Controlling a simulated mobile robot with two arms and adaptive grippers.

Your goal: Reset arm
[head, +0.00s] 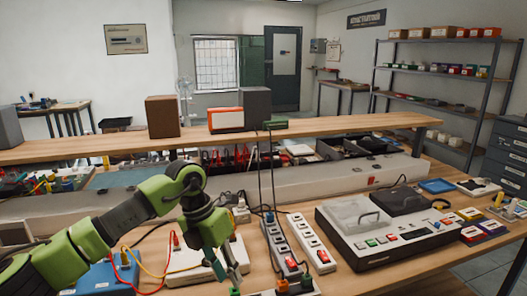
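My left arm (130,215), green and black, comes in from the lower left and bends down over the workbench (345,280). My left gripper (230,276) points down near the front of the bench, over or beside a white box with cables (185,265). Its fingertips are small and partly lost among the things behind, so I cannot tell whether it is open or holds anything. My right gripper does not show.
Power strips (315,240) stand right of my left gripper, with coloured plugs below. A large white device (385,225) fills the bench's right. A blue box (105,278) with wires is beside my arm. A raised wooden shelf (335,124) crosses behind.

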